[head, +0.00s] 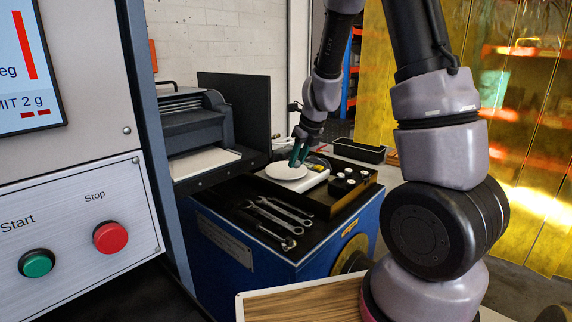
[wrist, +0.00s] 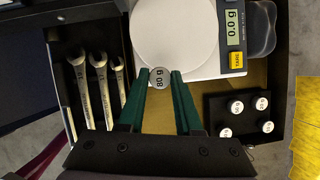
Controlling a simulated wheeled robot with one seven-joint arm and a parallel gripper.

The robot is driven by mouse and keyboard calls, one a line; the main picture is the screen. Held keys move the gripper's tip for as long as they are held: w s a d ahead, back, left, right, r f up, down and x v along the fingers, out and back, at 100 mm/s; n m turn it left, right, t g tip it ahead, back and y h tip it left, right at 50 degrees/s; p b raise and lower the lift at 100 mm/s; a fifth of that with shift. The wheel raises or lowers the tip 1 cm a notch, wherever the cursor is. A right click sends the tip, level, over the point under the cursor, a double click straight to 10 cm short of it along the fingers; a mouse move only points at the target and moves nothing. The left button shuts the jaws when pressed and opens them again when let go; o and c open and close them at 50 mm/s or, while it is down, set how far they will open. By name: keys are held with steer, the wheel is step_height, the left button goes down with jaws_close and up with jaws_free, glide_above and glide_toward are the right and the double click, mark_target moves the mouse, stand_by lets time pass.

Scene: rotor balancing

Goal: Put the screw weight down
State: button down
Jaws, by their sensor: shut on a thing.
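The screw weight (wrist: 160,78) is a small round grey piece with a pale face marked "80 g" in the wrist view. My gripper (wrist: 160,72) has green fingers and is shut on it, between the fingertips. In the wrist view the weight overlaps the near edge of the scale's round white plate (wrist: 172,35). The scale display (wrist: 235,27) reads 0.0 g. In the head view my gripper (head: 298,158) is over the scale plate (head: 286,171), and the weight is too small to make out.
A black holder (wrist: 243,132) with several white-topped weights stands right of the gripper. Several wrenches (wrist: 103,85) lie to its left. All sit on the blue cabinet (head: 235,235). A grey machine (head: 185,120) stands behind left, and a black open box (head: 360,150) behind right.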

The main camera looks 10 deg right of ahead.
glide_toward(283, 171)
steer(key=shift+x, duration=1.15)
steer(key=x, duration=0.2)
steer(key=shift+w+f, duration=0.2)
steer(key=shift+f, duration=0.1)
steer(key=shift+a+f, duration=0.15)
steer(key=shift+f, duration=0.3)
steer(key=shift+f, duration=0.15)
steer(key=c, duration=0.6)
jaws_free()
